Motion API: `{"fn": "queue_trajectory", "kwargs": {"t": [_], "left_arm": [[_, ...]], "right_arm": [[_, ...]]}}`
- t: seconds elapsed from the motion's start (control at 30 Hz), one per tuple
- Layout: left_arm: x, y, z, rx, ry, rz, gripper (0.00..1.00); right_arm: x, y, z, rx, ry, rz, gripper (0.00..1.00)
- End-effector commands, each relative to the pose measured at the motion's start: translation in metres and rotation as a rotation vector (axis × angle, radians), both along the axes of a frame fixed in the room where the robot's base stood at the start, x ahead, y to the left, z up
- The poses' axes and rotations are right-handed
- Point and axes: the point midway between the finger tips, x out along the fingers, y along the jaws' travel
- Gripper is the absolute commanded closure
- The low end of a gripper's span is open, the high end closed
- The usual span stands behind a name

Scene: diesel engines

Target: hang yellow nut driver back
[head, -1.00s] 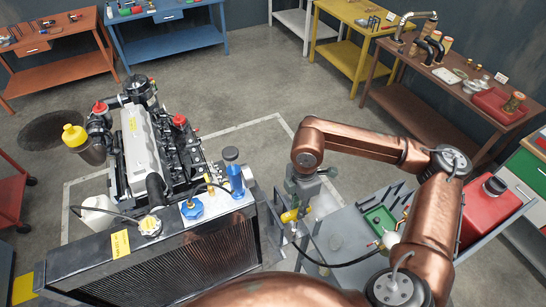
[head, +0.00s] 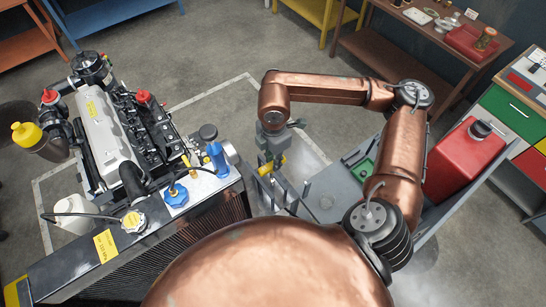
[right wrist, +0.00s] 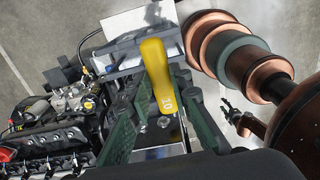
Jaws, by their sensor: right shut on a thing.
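The yellow nut driver shows by its yellow handle (head: 274,163) in the head view. In the right wrist view its handle (right wrist: 156,75), marked 10, stands between the green finger pads. My right gripper (right wrist: 153,115) is shut on it. In the head view this gripper (head: 271,160) points down between the radiator's right end and the grey tool cart (head: 325,205). The driver's lower part is hard to make out, and I cannot tell whether it touches a holder.
The engine (head: 115,150) and its radiator (head: 150,255) with blue-capped and yellow-capped fittings stand close on the left. A red can (head: 465,155) stands on the cart. Dark upright parts rise at the cart's left end. Floor behind the gripper is clear.

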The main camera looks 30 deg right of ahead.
Motion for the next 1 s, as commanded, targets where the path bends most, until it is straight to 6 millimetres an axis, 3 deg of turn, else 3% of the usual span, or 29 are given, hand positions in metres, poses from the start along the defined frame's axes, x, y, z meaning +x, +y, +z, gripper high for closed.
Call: {"fn": "queue_trajectory", "kwargs": {"t": [0.17, 0.63, 1.0], "left_arm": [[0.01, 0.0, -0.008, -0.001, -0.014, -0.002, 0.6], [0.004, 0.001, -0.027, 0.0, -0.005, -0.001, 0.6], [0.0, 0.001, -0.061, 0.001, 0.0, -0.001, 0.6]], "right_arm": [[0.0, 0.0, -0.017, 0.0, 0.001, 0.0, 1.0], [0.0, 0.0, -0.058, 0.001, 0.001, -0.001, 1.0], [0.0, 0.0, -0.091, 0.0, 0.001, 0.0, 1.0]]}}
